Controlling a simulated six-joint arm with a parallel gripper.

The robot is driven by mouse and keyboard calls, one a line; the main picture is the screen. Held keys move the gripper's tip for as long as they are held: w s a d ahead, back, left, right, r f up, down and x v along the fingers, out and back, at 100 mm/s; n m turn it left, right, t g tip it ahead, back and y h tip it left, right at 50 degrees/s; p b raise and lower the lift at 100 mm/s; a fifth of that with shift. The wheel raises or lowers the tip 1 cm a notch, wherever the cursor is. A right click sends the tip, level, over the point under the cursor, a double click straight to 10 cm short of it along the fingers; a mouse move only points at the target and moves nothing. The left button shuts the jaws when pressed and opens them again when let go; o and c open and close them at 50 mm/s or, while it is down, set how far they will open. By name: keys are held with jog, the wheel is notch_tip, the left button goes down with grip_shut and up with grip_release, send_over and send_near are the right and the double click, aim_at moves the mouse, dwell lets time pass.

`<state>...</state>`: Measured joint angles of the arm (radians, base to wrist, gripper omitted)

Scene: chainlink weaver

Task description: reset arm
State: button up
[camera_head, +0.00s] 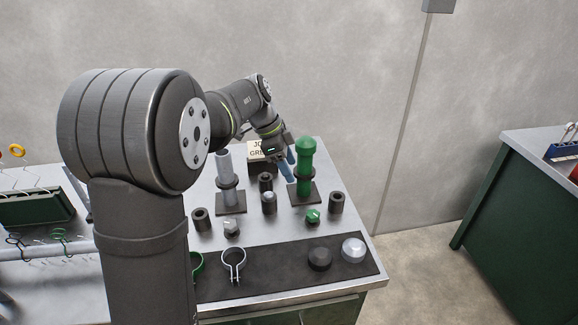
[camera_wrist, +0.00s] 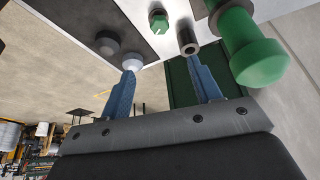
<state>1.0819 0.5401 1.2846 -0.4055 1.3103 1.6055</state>
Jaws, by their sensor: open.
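My gripper (camera_head: 288,165) is above the far part of the bench, beside the green post. In the wrist view my gripper (camera_wrist: 164,80) shows two blue fingers spread apart with nothing between them. The green post (camera_head: 305,170) stands upright on a dark square base, just right of the fingers. It also shows large in the wrist view (camera_wrist: 245,45), to the right of the fingers. A grey post (camera_head: 225,170) stands on a similar base to the left. My arm reaches over the bench from the left and hides part of it.
A sign (camera_head: 262,149) stands at the back. Dark cylinders (camera_head: 336,203) and hex pieces, one green (camera_head: 313,216), stand around the posts. A black mat (camera_head: 285,270) in front holds a dark dome (camera_head: 319,258), a pale dome (camera_head: 353,250) and ring clamps (camera_head: 233,262).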

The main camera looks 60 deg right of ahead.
aim_at(313, 212)
jog(key=x, duration=1.7)
jog(key=shift+s+f, duration=0.1)
jog(key=shift+f, duration=0.1)
jog(key=shift+r, duration=0.1)
jog(key=shift+a+n+h, duration=0.1)
jog(key=shift+n+h, duration=0.2)
jog(key=shift+n, duration=0.5)
jog(key=n+t, duration=0.1)
jog(key=n, duration=0.2)
jog(key=n+t+h, duration=0.1)
jog(key=n, duration=0.2)
jog(key=shift+s, duration=0.2)
jog(key=shift+s+n+t+h, duration=0.15)
jog(key=shift+n+t, duration=0.35)
jog(key=shift+n, duration=0.65)
jog(key=shift+w+n+t+h, duration=0.15)
jog(key=shift+n+t, duration=0.35)
jog(key=shift+n, duration=0.65)
jog(key=shift+s+n+t, duration=0.2)
jog(key=shift+n+t, duration=0.5)
jog(key=shift+n, duration=1.1)
jog(key=shift+n, duration=0.3)
